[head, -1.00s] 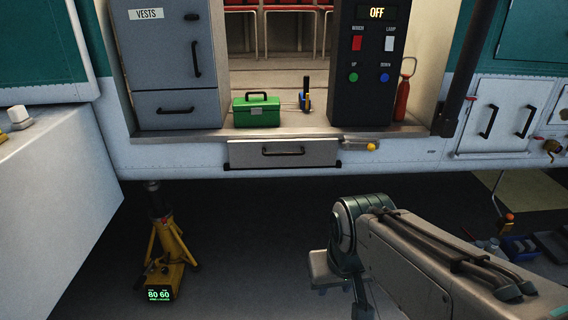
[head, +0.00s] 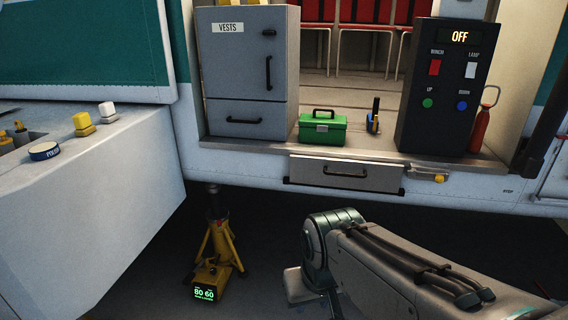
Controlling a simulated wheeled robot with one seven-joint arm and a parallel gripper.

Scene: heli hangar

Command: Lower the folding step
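The folding step appears to be the grey panel (head: 316,171) with a dark bar handle (head: 346,172), folded upright against the hull below the doorway sill. A latch with a yellow knob (head: 438,179) sits just right of it. The small word STEP is on the hull further right. My arm reaches in from the lower right, below and in front of the panel, apart from it. My gripper is out of view.
A green toolbox (head: 322,128), a grey vests cabinet (head: 243,85) and a black control box (head: 440,85) reading OFF stand on the doorway floor. A yellow jack (head: 217,252) stands below the hull. A pale bench-like block (head: 110,165) fills the left.

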